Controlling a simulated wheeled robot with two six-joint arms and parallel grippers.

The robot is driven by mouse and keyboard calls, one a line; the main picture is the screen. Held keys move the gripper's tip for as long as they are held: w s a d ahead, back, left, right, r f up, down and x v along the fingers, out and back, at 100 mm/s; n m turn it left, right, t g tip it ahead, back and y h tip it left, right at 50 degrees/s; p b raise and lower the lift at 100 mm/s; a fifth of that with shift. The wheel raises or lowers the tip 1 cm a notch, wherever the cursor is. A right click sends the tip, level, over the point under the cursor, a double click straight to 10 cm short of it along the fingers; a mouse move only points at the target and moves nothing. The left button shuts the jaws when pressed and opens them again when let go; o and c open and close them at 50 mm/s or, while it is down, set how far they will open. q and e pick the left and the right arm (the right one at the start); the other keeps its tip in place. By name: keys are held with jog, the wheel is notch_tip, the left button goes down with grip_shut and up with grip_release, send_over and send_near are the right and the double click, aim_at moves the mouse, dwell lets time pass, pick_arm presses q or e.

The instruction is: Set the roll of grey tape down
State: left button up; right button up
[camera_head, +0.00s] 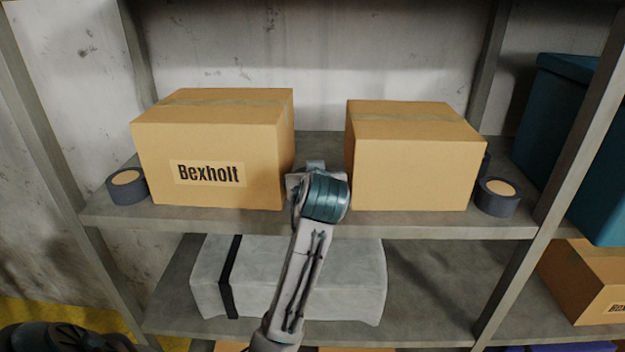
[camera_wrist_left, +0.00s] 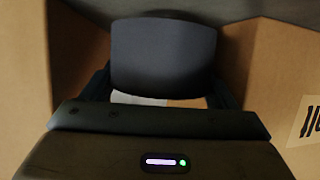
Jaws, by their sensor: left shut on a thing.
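My left gripper (camera_head: 316,168) reaches into the gap between two cardboard boxes on the upper shelf board. In the left wrist view its fingers (camera_wrist_left: 160,84) are shut on a roll of grey tape (camera_wrist_left: 163,52), whose dark grey outer side faces the camera. My own wrist hides this roll in the head view. I cannot tell whether the roll touches the shelf board (camera_head: 420,225). My right gripper is not in view.
The labelled Bexholt box (camera_head: 235,145) stands left of my gripper, a plain box (camera_head: 415,160) right. Other grey tape rolls sit by the left post (camera_head: 126,187) and right post (camera_head: 497,197). A grey wrapped bundle (camera_head: 330,280) lies below. A teal bin (camera_head: 570,140) stands right.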

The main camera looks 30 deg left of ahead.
pick_arm(q)
jog(key=shift+s+f, duration=0.1)
jog(key=shift+f, duration=0.35)
jog(key=shift+s+f, duration=0.15)
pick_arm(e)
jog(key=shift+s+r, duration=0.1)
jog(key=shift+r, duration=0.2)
pick_arm(q)
jog(key=shift+f, duration=0.2)
jog(key=o, duration=0.8)
jog(key=shift+d+r, duration=0.1)
